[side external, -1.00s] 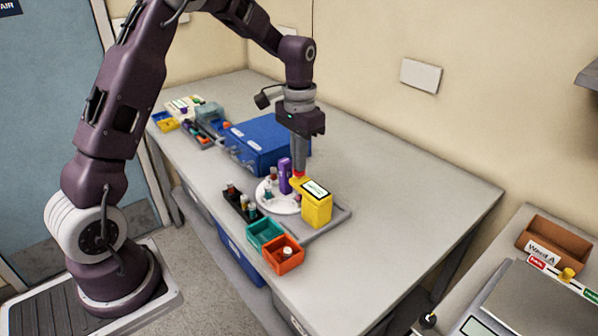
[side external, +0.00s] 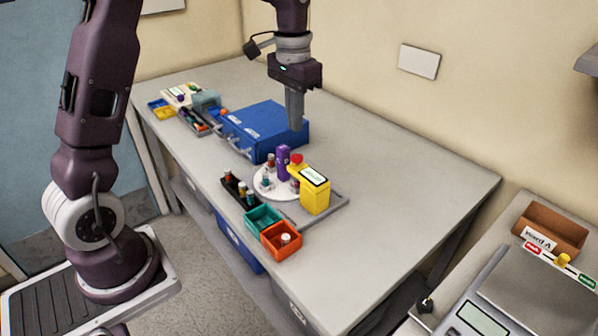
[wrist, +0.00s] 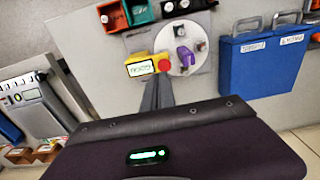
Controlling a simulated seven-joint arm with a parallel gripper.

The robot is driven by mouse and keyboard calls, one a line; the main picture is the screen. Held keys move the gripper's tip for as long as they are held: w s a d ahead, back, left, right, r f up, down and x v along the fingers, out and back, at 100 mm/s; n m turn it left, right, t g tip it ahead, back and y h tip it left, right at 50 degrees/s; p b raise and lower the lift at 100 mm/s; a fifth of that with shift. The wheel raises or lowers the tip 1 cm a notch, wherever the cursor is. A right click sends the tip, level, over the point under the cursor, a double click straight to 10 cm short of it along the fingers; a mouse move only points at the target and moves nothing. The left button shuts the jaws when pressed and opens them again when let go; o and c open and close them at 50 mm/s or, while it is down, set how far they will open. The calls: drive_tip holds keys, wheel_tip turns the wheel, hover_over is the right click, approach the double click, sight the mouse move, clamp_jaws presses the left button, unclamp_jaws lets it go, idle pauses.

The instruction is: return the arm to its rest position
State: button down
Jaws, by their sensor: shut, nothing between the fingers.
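My gripper (side external: 295,128) hangs pointing down above the table, in front of the blue case in the side view. Its fingers are together and hold nothing. In the wrist view the closed fingers (wrist: 158,92) show below the yellow device. The yellow device (side external: 316,197) with a small screen and a red button (side external: 297,159) stands on a grey base, below and apart from my gripper. Beside it is a white round plate (side external: 264,186) carrying a purple piece (side external: 283,162) and several small vials.
A blue case (side external: 258,130) stands behind the plate. A black vial rack (side external: 238,190), a teal bin (side external: 264,219) and an orange bin (side external: 281,240) line the front edge. The table's right part is clear. A scale (side external: 535,295) and brown box (side external: 550,225) stand on the right-hand bench.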

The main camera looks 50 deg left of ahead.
drive_tip(key=s+d+r+t, duration=0.2)
drive_tip(key=s+d+r, duration=0.3)
drive_tip(key=s+r, duration=0.25)
drive_tip(key=s+d+t, duration=0.1)
drive_tip(key=s+d, duration=0.1)
drive_tip(key=s, duration=0.7)
drive_tip(key=s+d+f+t, duration=0.1)
drive_tip(key=s+d+t, duration=0.1)
drive_tip(key=s, duration=0.7)
drive_tip(key=shift+s+d+f, duration=0.15)
drive_tip(key=shift+d+f, duration=0.05)
drive_tip(key=shift+d, duration=0.2)
